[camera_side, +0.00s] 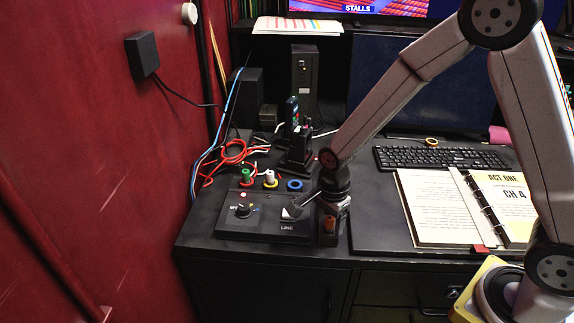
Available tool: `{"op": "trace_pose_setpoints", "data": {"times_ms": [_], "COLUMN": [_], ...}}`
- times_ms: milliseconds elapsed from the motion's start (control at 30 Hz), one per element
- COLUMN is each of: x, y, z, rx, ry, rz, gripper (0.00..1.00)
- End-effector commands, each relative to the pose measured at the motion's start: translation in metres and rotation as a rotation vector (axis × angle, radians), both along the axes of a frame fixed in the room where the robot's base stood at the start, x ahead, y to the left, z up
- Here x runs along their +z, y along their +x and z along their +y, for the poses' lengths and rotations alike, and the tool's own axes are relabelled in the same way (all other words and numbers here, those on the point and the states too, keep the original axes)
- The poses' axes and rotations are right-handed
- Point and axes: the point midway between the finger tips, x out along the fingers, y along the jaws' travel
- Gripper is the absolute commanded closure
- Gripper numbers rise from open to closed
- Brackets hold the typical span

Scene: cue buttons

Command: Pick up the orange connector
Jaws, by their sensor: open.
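The small orange connector (329,223) stands at the front edge of the desk, in or on a dark block (328,240), right of the black control box. My gripper (331,209) points down right above and behind it. The fingers are small and dark here, and I cannot tell whether they touch the connector. I see no sign that the connector is lifted.
The black control box (258,222) with a knob and lever lies to the left. Green (246,177) and white (270,178) connectors and a blue ring (295,184) are behind it. An open binder (435,215) and keyboard (440,158) are on the right.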

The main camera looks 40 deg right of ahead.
Motion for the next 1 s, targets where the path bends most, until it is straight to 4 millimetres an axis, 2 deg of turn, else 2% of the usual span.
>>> {"op": "trace_pose_setpoints", "data": {"times_ms": [400,567,600,633,1000], "x": [0.0003,0.0003,0.0003,0.0003,0.001], "y": [0.0001,0.0001,0.0001,0.0001,0.0002], "z": [0.0,0.0,0.0,0.0,0.0], "rx": [0.0,0.0,0.0,0.0,0.0], "ry": [0.0,0.0,0.0,0.0,0.0], "rz": [0.0,0.0,0.0,0.0,-0.001], "gripper": [0.29,0.8,0.93,1.0,1.0]}}
